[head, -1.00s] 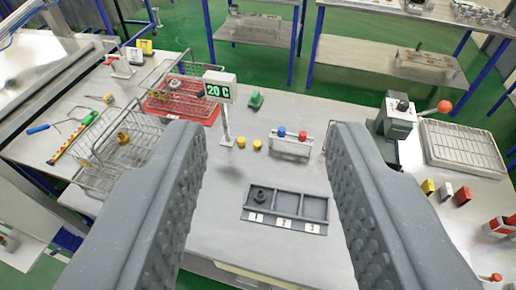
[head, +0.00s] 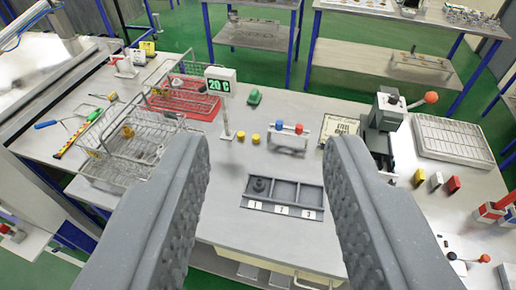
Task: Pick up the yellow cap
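Two small yellow caps stand side by side on the grey bench, a left one (head: 241,135) and a right one (head: 255,138), just right of the post of the "20 C" display. The frames do not tell which of them the task means. My gripper (head: 268,160) is open and empty. Its two dark grey ridged fingers reach up from the bottom edge, wide apart. The caps show in the gap between the fingers, farther off and untouched.
A small rack with blue and red caps (head: 288,138) stands right of the yellow caps. A numbered three-slot tray (head: 284,207) lies nearer. Wire baskets (head: 110,170) are at left. A lever press (head: 385,130), a wire rack (head: 452,142) and coloured blocks (head: 418,177) are at right.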

